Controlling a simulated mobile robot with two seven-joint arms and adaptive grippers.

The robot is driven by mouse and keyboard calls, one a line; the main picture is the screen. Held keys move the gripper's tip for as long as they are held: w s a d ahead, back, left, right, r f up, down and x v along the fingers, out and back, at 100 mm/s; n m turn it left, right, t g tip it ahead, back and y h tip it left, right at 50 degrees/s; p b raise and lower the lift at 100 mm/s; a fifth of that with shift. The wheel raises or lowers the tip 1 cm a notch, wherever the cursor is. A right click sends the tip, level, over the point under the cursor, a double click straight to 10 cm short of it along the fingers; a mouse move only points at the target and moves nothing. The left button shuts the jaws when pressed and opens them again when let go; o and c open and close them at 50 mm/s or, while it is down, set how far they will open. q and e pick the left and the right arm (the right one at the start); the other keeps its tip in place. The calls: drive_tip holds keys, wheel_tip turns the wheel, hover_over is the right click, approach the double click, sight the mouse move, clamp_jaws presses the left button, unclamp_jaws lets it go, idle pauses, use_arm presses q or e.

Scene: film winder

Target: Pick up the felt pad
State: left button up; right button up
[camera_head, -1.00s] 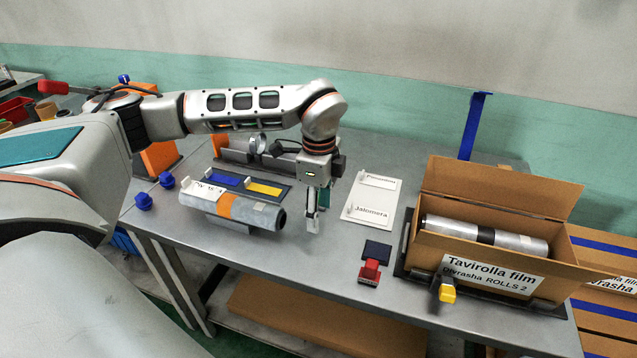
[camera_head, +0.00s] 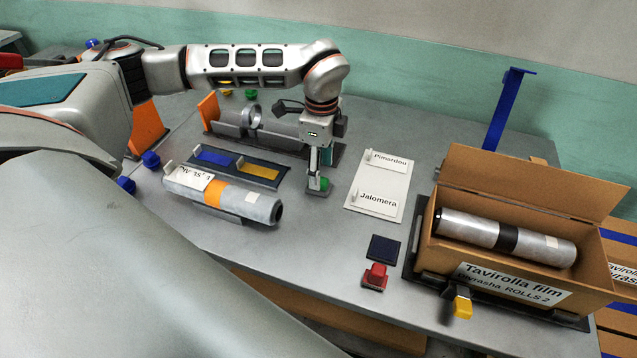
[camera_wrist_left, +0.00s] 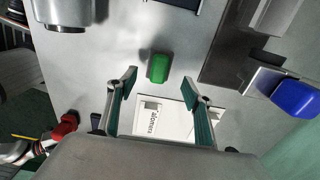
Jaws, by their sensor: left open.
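A small green block (camera_head: 323,184), the likeliest felt pad, lies on the grey table near the middle. In the left wrist view the green block (camera_wrist_left: 158,68) shows whole, with bare table around it. My left gripper (camera_head: 317,188) points down at the green block in the head view, with a finger partly covering it. In the left wrist view my left gripper (camera_wrist_left: 160,92) is open and empty, its teal-lined fingers wide apart, with the green block beyond the tips between their lines. I cannot tell how high the fingertips are.
A white card board (camera_head: 378,186) lies right of the gripper. A film roll (camera_head: 225,198) and a tray with blue and yellow pieces (camera_head: 237,166) are left. A dark square pad (camera_head: 384,248), a red stamp-like piece (camera_head: 375,277) and an open cardboard box (camera_head: 440,258) are right.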

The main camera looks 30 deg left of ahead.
use_arm(q)
drive_tip(key=shift+s+a+f, duration=0.1)
drive_tip(key=shift+f, duration=1)
drive_tip(key=shift+s+a+f, duration=0.1)
drive_tip(key=shift+f, duration=1)
drive_tip(key=c, duration=1.2)
drive_tip(key=shift+r, duration=0.15)
